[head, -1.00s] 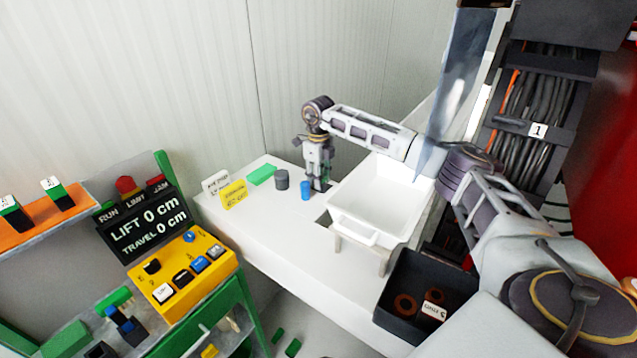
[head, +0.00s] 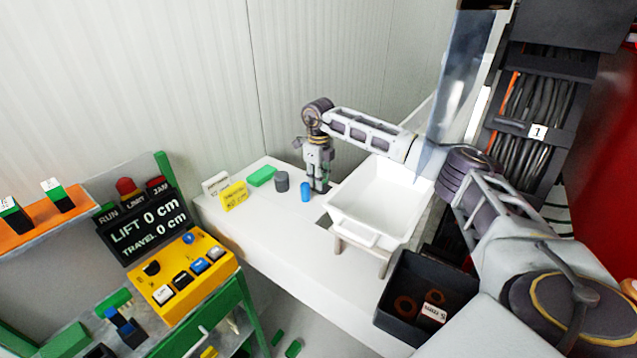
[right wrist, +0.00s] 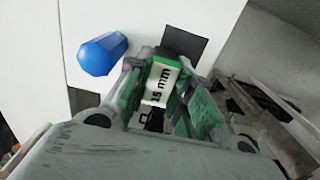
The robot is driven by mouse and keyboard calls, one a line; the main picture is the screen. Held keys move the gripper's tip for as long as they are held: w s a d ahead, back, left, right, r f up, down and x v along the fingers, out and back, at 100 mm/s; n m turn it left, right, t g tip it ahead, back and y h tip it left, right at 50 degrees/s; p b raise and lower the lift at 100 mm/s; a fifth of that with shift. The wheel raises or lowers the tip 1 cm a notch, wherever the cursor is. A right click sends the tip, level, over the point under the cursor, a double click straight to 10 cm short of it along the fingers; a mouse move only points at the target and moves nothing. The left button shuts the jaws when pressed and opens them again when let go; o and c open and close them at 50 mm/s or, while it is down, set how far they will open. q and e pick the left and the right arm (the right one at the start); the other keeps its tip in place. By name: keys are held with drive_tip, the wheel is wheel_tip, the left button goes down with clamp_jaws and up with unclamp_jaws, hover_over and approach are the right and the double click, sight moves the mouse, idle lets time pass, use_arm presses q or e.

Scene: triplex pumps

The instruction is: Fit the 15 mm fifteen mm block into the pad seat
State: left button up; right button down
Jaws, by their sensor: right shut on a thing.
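The block labelled "15 mm" (right wrist: 160,85), with a white face and a green end, sits between the green-padded fingers of my right gripper (right wrist: 163,98) in the right wrist view. In the head view my right gripper (head: 319,187) points down at the white table, just right of a blue cylinder, and is shut on the block. The fingers mostly hide the block there. I cannot make out the pad seat with certainty in either view. My left gripper is not in view.
The blue cylinder (head: 305,191) stands close to the gripper, with a grey cylinder (head: 281,181) and a green block (head: 261,176) further left. A white tray (head: 352,236) on legs stands to the right. A black bin (head: 395,325) is nearer. The table's front left is clear.

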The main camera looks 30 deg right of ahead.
drive_tip(key=shift+r, duration=0.15)
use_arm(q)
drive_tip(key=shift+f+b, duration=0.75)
use_arm(e)
drive_tip(key=shift+r, duration=4.9)
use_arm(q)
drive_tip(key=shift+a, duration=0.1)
use_arm(e)
drive_tip(key=shift+a+f, duration=0.1)
